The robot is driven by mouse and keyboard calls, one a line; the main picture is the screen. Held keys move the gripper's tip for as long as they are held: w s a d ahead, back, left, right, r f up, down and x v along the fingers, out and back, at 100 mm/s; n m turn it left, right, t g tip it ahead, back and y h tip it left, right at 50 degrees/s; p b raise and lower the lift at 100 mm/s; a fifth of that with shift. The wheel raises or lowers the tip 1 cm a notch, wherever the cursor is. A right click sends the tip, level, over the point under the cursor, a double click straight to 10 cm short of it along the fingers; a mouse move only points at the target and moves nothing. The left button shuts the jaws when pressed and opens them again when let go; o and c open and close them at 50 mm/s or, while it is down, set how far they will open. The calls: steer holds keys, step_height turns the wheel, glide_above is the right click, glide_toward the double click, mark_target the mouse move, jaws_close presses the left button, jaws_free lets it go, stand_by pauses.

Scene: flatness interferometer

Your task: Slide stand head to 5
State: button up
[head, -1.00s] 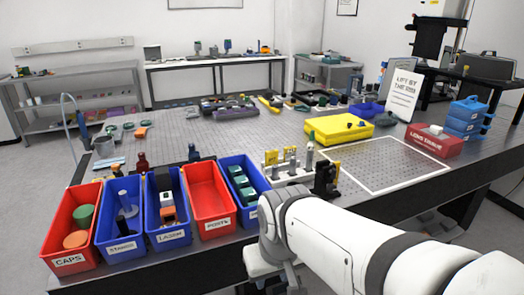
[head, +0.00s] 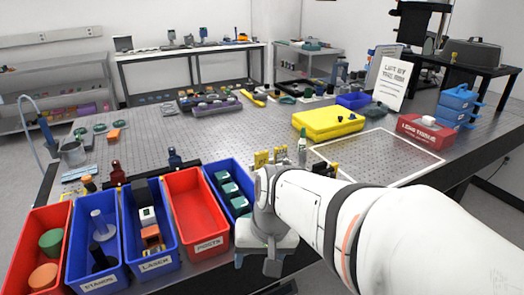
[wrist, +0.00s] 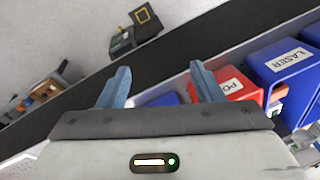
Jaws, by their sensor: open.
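A tall dark stand (head: 412,28) rises on a black side table at the back right in the head view. Its top is cut off by the frame; no scale or number 5 is readable, and I cannot tell where its head sits. The stand cannot be made out in the wrist view. My gripper (head: 264,252) hangs by the front edge of the big table, right of the bins and far from the stand. In the wrist view my gripper (wrist: 162,88) has its two blue fingers wide apart with nothing held between them.
Labelled bins line the front left, including a red posts bin (head: 197,205) and a blue laser bin (head: 154,268), close to my gripper. A yellow case (head: 328,123), a red box (head: 425,131) and stacked blue trays (head: 457,105) stand on the perforated table. A white-outlined area (head: 385,158) is bare.

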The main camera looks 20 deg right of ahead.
steer(key=shift+o, duration=0.4)
steer(key=w+d+m+t+y+p, duration=0.1)
steer(key=w+d+m+y, duration=0.3)
steer(key=m, duration=0.6)
steer(key=shift+w+r+m+t+p, duration=0.3)
steer(key=shift+w+p, duration=0.1)
steer(key=shift+w, duration=0.2)
steer(key=w+d+r+m+t+h+p, duration=0.15)
steer(key=d+m+t, duration=0.35)
steer(key=d+m, duration=0.7)
steer(key=w+d+r+m+t+h+p, duration=0.1)
steer(key=w+d+m+t+h, duration=0.3)
steer(key=d+m, duration=0.75)
steer(key=w+f, duration=0.1)
steer(key=w+d+f+n, duration=0.1)
steer(key=w, duration=0.1)
steer(key=w+d+f+n+y, duration=0.1)
steer(key=w, duration=0.1)
steer(key=shift+w+f+t+p, duration=0.1)
steer(key=shift+w+t+p, duration=0.05)
steer(key=shift+t+p, duration=0.25)
